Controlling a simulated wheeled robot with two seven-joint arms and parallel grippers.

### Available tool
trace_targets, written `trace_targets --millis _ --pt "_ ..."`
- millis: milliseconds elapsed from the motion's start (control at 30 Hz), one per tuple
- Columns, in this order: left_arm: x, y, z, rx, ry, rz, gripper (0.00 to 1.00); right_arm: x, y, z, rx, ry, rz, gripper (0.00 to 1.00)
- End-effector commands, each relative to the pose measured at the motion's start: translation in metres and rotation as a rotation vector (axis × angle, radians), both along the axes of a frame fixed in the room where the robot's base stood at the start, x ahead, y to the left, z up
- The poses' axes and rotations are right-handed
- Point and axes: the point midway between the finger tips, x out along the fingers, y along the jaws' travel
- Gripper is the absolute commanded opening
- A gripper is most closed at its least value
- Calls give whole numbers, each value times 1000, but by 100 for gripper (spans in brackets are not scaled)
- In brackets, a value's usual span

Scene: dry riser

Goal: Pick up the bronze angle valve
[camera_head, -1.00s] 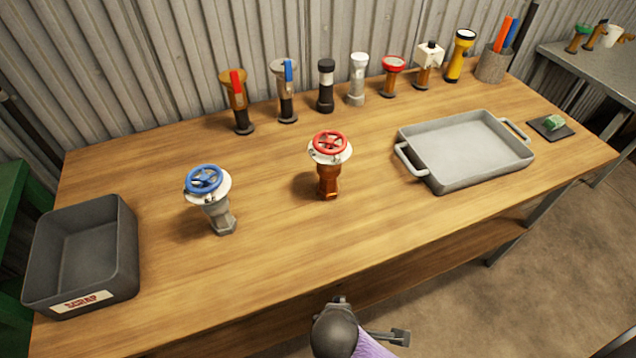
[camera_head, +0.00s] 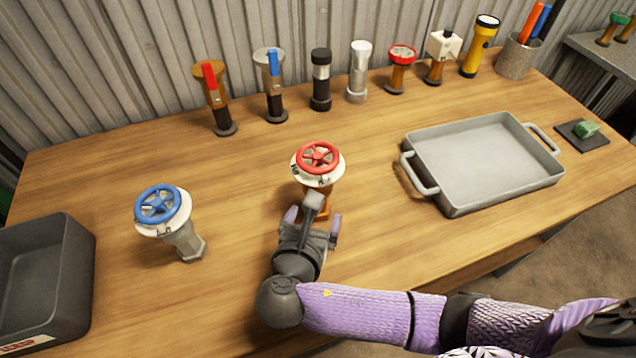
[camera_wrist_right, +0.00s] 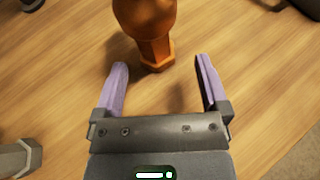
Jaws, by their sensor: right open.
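The bronze angle valve (camera_head: 318,161) stands upright on the workbench, with a red handwheel and a white collar on top. Its copper-coloured body and hex foot show in the right wrist view (camera_wrist_right: 152,38). My right gripper (camera_head: 311,222) is open just in front of the valve, low over the bench. In the right wrist view its two purple fingers (camera_wrist_right: 161,85) point at the valve's foot, which lies just beyond and between the fingertips. They do not appear to touch it. In the head view the gripper hides part of the valve's lower body. My left gripper is in neither view.
A grey valve with a blue handwheel (camera_head: 168,218) stands to the left. A dark scrap bin (camera_head: 74,290) is at the left edge and a grey tray (camera_head: 437,196) at the right. Several valves and torches line the back. Bench between is clear.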

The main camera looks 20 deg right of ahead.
Motion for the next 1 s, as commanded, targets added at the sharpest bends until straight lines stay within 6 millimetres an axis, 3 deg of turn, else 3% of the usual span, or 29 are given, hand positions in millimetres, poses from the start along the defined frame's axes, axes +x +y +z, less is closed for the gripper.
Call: trace_targets --millis 200,333,533,900,967,1000 --pt "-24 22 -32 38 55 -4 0 34 -12 -29 2 1 -3 94" --pt "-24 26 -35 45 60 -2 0 44 -19 -30 3 3 -2 94" --pt "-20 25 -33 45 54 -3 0 45 -19 -28 5 1 -2 92" --pt "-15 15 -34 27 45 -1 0 45 -19 -28 5 1 -2 14" --pt "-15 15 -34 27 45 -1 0 45 -19 -28 5 1 -2 1" --pt "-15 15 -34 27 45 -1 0 45 -19 -28 5 1 -2 0"
